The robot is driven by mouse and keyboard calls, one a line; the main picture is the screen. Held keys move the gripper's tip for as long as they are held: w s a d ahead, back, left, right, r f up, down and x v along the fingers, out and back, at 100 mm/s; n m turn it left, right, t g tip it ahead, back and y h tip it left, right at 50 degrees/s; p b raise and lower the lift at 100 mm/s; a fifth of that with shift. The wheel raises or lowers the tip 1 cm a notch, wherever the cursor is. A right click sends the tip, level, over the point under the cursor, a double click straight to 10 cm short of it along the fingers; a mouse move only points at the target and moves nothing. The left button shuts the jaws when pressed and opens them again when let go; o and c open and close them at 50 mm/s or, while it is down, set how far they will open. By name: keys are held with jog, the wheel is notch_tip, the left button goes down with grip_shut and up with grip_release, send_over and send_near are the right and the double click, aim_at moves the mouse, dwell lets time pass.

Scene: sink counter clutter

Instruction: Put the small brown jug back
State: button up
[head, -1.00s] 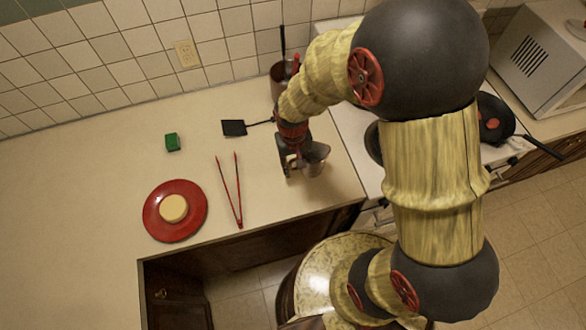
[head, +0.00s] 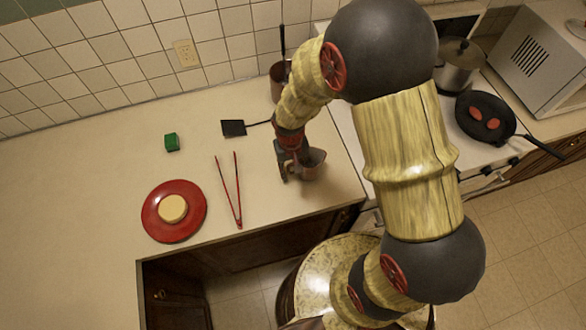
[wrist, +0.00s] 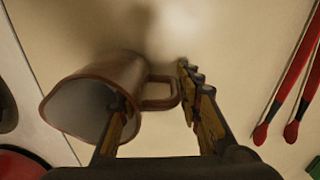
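The small brown jug (head: 313,163) is at my gripper (head: 286,167), above the right end of the counter. In the wrist view the jug (wrist: 85,108) has its open mouth toward the lower left and its handle toward my gripper (wrist: 157,90). One finger lies against the jug's body and the other at the outer side of the handle, with the handle between them.
Red tongs (head: 238,190), a black spatula (head: 233,128), a green block (head: 172,142) and a red plate (head: 155,225) with a pale round item lie to the left. A brown pot (head: 277,85) stands behind. The stove with a frying pan (head: 470,108) is right. The counter's front edge is close.

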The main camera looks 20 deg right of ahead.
jog(key=o, duration=0.3)
jog(key=shift+o, duration=0.2)
notch_tip(320, 180, up, 13)
jog(key=shift+a+f+p, duration=0.1)
jog(key=shift+a+p, duration=0.05)
jog(key=shift+p, duration=0.55)
jog(key=s+d+r+t, duration=0.2)
jog(key=s+r, duration=0.5)
jog(key=r, duration=0.4)
jog(key=s+d+r+t, duration=0.3)
jog(key=s+r, duration=0.4)
jog(key=r, duration=0.5)
jog(key=shift+d+t, duration=0.3)
jog(key=shift+d, duration=0.05)
jog(key=shift+r, duration=0.1)
